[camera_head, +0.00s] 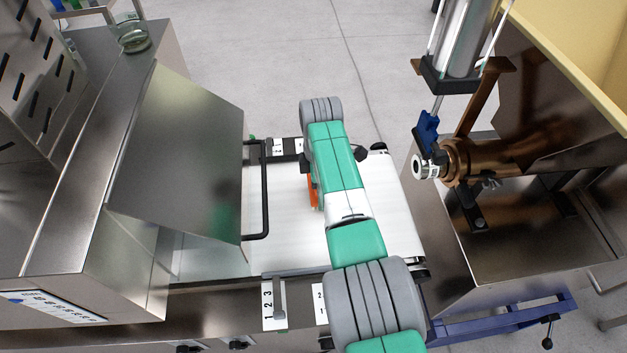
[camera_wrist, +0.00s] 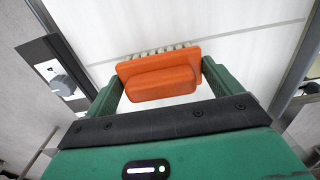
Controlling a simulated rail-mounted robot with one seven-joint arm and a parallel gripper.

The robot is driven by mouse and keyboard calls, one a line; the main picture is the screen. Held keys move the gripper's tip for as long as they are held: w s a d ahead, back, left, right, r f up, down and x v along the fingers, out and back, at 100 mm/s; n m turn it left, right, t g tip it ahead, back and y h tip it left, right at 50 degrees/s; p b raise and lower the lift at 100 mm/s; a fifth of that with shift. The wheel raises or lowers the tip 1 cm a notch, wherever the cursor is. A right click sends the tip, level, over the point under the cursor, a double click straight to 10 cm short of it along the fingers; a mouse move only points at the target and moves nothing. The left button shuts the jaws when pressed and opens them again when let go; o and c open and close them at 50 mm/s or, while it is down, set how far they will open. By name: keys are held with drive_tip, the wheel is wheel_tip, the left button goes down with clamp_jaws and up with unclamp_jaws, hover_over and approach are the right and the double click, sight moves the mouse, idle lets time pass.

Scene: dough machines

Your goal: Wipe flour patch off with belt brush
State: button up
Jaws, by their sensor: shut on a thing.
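The orange belt brush (camera_wrist: 160,78), with a row of pale bristles along its far edge, is between the two green fingers of my gripper (camera_wrist: 162,84), which is shut on it. In the head view, only a sliver of the orange brush (camera_head: 312,194) shows beside my arm, which hides most of my gripper. The brush is over the white conveyor belt (camera_head: 288,208), which also fills the top of the wrist view (camera_wrist: 240,35). I cannot tell whether the bristles touch the belt. I cannot make out a flour patch against the white surface.
A steel machine with a tilted cover (camera_head: 180,150) stands left of the belt. A black bar frame (camera_head: 266,190) rises over the belt. A machine with a copper-coloured pipe (camera_head: 500,152) stands at the right. Numbered scale plates (camera_head: 274,304) sit along the belt's near edge.

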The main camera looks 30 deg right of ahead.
drive_tip(key=shift+s+d, duration=0.35)
drive_tip(key=shift+d, duration=0.35)
drive_tip(key=shift+s+d, duration=0.3)
drive_tip(key=shift+d, duration=0.4)
drive_tip(key=shift+a+r+p, duration=0.2)
drive_tip(key=shift+r+p, duration=0.1)
drive_tip(key=shift+p, duration=0.45)
drive_tip(key=s+a+p, duration=0.1)
drive_tip(key=p, duration=0.3)
drive_tip(key=shift+s+p, duration=0.2)
drive_tip(key=shift+p, duration=0.15)
drive_tip(key=s+a+p, duration=0.1)
drive_tip(key=p, duration=0.2)
drive_tip(key=shift+s+a+f, duration=0.1)
drive_tip(key=shift+s+a+f+p, duration=0.2)
drive_tip(key=shift+f+p, duration=0.1)
drive_tip(key=shift+p, duration=0.25)
drive_tip(key=shift+s+a+r+p, duration=0.25)
drive_tip(key=shift+s+r+p, duration=0.05)
drive_tip(key=shift+p, duration=0.75)
drive_tip(key=s+a+p, duration=0.2)
drive_tip(key=p, duration=0.2)
drive_tip(key=shift+s+a+f+p, duration=0.2)
drive_tip(key=shift+s+p, duration=0.15)
drive_tip(key=shift+p, duration=0.25)
